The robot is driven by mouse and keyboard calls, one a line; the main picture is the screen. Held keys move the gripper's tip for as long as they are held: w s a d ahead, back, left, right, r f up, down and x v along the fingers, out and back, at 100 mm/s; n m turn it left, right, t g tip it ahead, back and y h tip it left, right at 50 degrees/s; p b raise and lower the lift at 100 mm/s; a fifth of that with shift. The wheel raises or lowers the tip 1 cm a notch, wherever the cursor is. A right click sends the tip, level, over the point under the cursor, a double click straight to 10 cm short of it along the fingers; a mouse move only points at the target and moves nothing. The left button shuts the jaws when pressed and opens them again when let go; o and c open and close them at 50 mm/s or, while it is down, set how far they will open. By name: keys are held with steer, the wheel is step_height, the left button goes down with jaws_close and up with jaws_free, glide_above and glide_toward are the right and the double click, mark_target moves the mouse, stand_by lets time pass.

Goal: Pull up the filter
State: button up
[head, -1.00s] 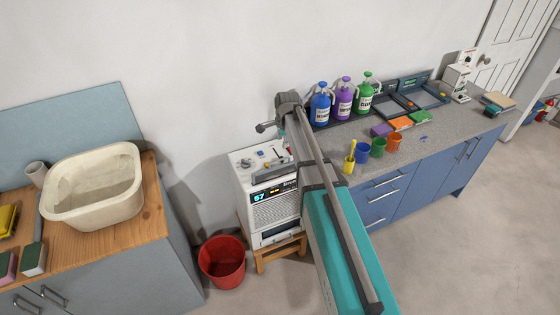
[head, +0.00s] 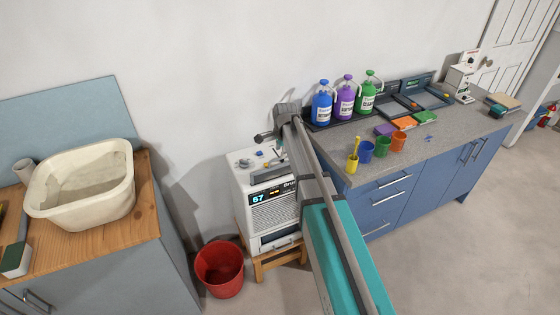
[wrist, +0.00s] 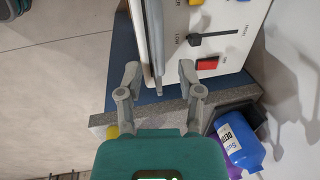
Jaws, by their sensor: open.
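A white machine (head: 272,210) with a lit number display stands on a low wooden stool. A grey bar (head: 270,173), perhaps the filter's top edge, lies along the front of its top. In the wrist view the white panel (wrist: 212,30) shows a red switch and a slider. A grey strip (wrist: 154,45), probably the filter, runs along the panel's left edge. My gripper (wrist: 160,75) is open and empty, its fingers either side of the strip's end in the picture. I cannot tell the depth between them. In the head view the fingers are mostly hidden by my arm.
A grey worktop (head: 440,133) on blue cabinets stands close on the right, with blue, purple and green bottles and several coloured cups. A red bucket (head: 219,270) is on the floor at left. A wooden counter (head: 110,240) holds a cream basin (head: 85,190).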

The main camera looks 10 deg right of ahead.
mark_target(280, 159)
steer(key=shift+w+f+b, duration=0.15)
steer(key=shift+f+b, duration=0.6)
steer(key=shift+f, duration=0.15)
steer(key=shift+w+f+b, duration=0.15)
steer(key=shift+f+b, duration=0.55)
steer(key=shift+f, duration=0.15)
jaws_close()
